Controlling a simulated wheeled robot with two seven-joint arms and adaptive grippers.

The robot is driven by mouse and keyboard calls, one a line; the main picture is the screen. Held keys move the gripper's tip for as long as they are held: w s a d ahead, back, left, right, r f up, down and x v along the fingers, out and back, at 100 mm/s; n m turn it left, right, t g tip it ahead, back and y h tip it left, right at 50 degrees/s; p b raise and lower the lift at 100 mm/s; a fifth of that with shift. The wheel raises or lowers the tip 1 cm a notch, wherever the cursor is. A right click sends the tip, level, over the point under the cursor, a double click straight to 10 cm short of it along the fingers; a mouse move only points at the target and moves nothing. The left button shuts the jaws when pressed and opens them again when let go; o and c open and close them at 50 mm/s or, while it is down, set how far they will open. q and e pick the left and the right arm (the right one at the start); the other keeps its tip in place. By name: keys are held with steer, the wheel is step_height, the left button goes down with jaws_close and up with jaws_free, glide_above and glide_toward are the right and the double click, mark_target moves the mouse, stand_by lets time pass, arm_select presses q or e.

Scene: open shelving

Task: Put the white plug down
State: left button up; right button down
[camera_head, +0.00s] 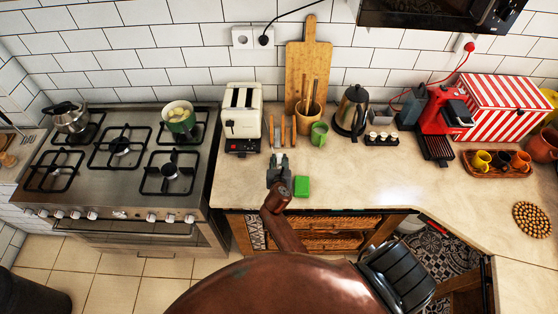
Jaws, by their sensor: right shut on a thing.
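My right gripper (279,159) reaches in from the bottom centre over the front of the countertop, between the toaster and a green block. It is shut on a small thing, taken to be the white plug. That thing is largely hidden between the dark fingers and too small to make out clearly. The countertop (345,178) lies below and around the gripper. My left gripper is not in view.
A green block (301,186) lies just right of my gripper. A cream toaster (242,112), wooden-handled utensils (282,130) and a green mug (319,134) stand behind. A gas stove (120,165) is left. Countertop is clear to the right of the block.

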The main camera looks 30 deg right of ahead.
steer(key=shift+r, duration=0.15)
steer(key=shift+f, duration=0.55)
steer(key=c, duration=1.6)
jaws_free()
steer(key=shift+r, duration=0.1)
steer(key=shift+r, duration=0.1)
